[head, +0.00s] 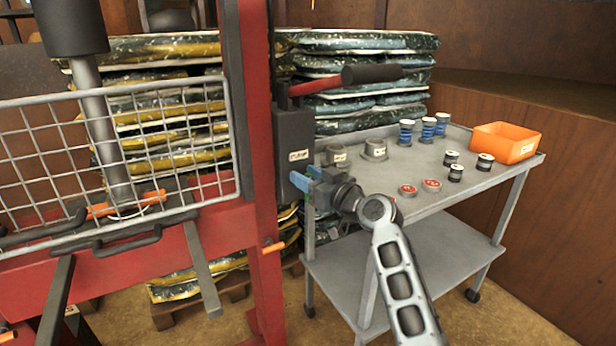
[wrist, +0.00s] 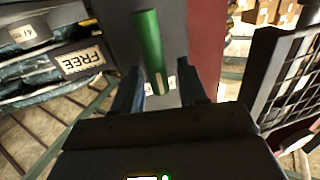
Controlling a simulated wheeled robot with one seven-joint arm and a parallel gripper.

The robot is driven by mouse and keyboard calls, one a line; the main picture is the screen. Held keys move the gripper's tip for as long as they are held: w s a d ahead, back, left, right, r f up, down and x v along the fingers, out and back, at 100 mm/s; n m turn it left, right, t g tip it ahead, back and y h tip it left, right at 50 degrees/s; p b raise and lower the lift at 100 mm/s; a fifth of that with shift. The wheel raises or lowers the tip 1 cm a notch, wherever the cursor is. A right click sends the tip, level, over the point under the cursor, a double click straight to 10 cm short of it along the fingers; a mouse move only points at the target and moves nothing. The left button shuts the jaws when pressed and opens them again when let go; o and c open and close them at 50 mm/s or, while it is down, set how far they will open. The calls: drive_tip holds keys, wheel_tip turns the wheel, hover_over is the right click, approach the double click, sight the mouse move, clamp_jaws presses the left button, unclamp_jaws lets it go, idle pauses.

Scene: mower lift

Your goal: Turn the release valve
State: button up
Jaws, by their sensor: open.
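The release valve shows in the wrist view as a green lever (wrist: 148,45) on the face of a dark grey box. In the wrist view the fingers of my gripper (wrist: 160,88) stand left and right of the lever's lower end. I cannot tell whether either finger touches it.
A red lever with a black grip (head: 370,74) sticks out above the box. The red press frame (head: 252,120) and wire guard (head: 150,140) stand left. A grey trolley (head: 430,165) at right holds several cylinders and an orange bin (head: 505,142). Stacked bags (head: 365,80) are behind.

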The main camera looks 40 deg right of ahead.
clamp_jaws()
